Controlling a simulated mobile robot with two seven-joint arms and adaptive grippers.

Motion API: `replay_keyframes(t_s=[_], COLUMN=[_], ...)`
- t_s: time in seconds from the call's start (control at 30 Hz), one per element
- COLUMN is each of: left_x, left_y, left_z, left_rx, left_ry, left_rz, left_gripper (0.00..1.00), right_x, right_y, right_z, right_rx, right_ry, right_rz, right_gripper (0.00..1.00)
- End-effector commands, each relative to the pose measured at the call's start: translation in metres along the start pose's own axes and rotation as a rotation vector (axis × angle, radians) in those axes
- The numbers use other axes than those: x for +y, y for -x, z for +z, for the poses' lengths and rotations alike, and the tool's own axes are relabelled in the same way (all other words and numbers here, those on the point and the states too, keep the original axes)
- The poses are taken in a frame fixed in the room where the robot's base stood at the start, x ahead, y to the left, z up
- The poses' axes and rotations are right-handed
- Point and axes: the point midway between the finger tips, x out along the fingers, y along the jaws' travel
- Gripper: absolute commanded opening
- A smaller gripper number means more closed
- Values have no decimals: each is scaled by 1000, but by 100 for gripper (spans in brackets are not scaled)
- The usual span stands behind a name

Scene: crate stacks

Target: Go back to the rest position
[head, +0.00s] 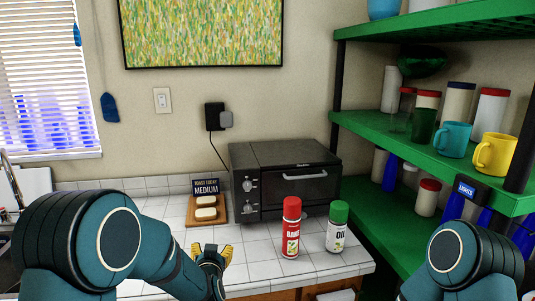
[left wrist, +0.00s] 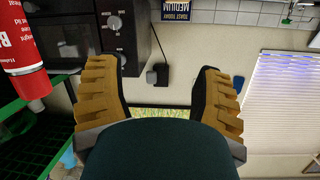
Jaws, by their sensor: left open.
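My left gripper (head: 213,256) is low over the front of the white tiled counter (head: 250,276), left of a red spray can (head: 291,232). In the left wrist view its two yellow fingers (left wrist: 160,85) are spread wide with nothing between them. That view is upside down, and the red can (left wrist: 22,45) shows at its left edge, outside the fingers. My right arm (head: 468,258) comes up at the lower right in the head view. Its gripper is not visible.
A green-capped oil bottle (head: 337,228) stands right of the can. A black toaster oven (head: 285,182) is behind them. A wooden board (head: 194,219) with two bread-like pieces lies left of the oven. Green shelves (head: 385,138) with mugs and jars stand at the right.

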Motion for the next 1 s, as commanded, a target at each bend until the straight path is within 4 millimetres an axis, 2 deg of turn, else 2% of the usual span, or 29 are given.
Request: replay_keyframes(t_s=[0.03,0.17,0.27,0.4,0.5,0.6,0.7,1.0], left_x=[-1,-1,0,3,8,14,20,38], left_y=[2,16,37,83,123,159,191,275], left_z=[32,108,167,247,294,325,346,379], left_rx=[-73,-262,-422,-666,-835,-972,-1083,-1355], left_ry=[10,50,94,177,245,305,356,492], left_rz=[18,70,107,157,188,214,234,288], left_gripper=[67,67,67,67,67,67,67,67], right_x=[0,1,1,0,0,0,0,0], right_y=[-1,-1,-1,0,-1,-1,0,0], right_z=[-1,-1,-1,0,0,-1,-1,0], right_rx=[1,2,1,1,1,1,1,1], right_ry=[-1,-2,-1,-1,-1,-1,-1,-1], right_rz=[0,1,1,0,1,1,1,1], right_gripper=[47,47,47,47,47,47,47,47])
